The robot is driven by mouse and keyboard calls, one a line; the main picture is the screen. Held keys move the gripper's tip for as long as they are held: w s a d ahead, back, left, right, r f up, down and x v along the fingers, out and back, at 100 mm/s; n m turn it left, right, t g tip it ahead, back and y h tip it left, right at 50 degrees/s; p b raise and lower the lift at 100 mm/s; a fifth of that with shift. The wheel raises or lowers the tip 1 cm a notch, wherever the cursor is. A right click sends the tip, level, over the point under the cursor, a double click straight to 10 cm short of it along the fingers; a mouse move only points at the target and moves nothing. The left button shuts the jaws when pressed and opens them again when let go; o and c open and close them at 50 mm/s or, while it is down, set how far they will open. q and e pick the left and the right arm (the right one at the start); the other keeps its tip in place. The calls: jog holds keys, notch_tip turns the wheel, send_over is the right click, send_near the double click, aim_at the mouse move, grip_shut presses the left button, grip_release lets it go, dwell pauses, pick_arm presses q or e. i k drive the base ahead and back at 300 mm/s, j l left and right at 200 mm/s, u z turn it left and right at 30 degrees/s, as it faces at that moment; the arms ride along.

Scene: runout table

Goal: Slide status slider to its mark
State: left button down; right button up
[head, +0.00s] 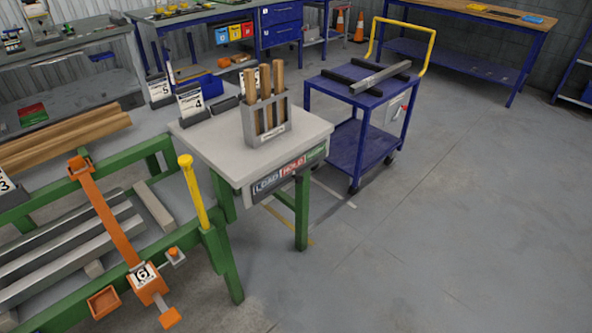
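A status strip (288,172) runs along the front edge of the small grey-topped table (210,140). It reads LOAD on a dark part at the left and HOLD on a red part in the middle. A green part at the right end has lettering too small to read. I cannot clearly make out the slider's knob or its mark at this size. Neither of my grippers is in view.
A grey holder (266,134) with wooden sticks and number cards stands on the tabletop. At left is a green-framed runout table with an orange stop arm (110,230) and a yellow lever (193,191). A blue cart (350,150) stands behind. Floor at right is clear.

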aim_at(298, 179)
jog(key=i+l+u, duration=0.1)
jog(key=u, duration=0.3)
jog(key=l+u, duration=0.15)
jog(key=u, duration=0.3)
jog(key=i+l+u, duration=0.2)
jog(key=l, duration=0.45)
jog(key=l+u, duration=0.2)
jog(key=l, duration=0.45)
jog(key=i+l+u, duration=0.1)
jog(key=l+u, duration=0.15)
jog(key=l, duration=0.45)
